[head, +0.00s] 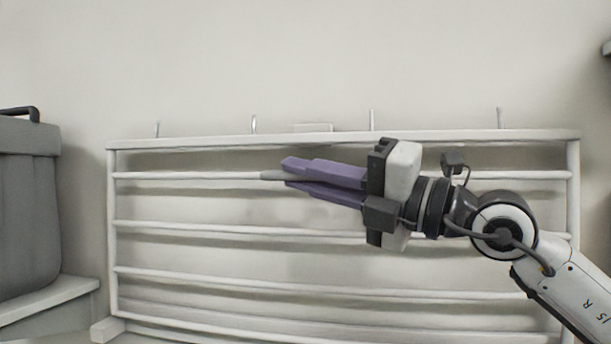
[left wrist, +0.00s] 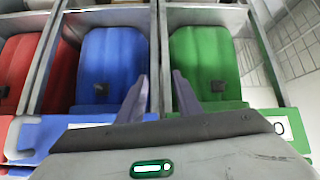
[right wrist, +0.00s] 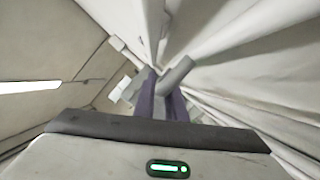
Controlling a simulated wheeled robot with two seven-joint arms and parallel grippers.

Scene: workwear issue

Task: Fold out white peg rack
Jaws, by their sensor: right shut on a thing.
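The white peg rack (head: 340,138) stands against the wall in the head view. It has a top bar with several upright pegs and several horizontal rails below. My right gripper (head: 286,174) reaches in from the right and is shut on a short grey grip on the rack's upper rail. The right wrist view shows the grey grip (right wrist: 177,73) between the purple fingers. The gripper and forearm hide part of the rack's right half. My left gripper (left wrist: 161,88) shows only in the left wrist view, with its fingers apart and nothing between them.
A grey lidded bin (head: 28,210) stands on a pale ledge (head: 50,298) at the left. The left wrist view shows a blue item (left wrist: 108,62), a green item (left wrist: 204,62) and a red item (left wrist: 22,68) in separate bays. The wall above the rack is bare.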

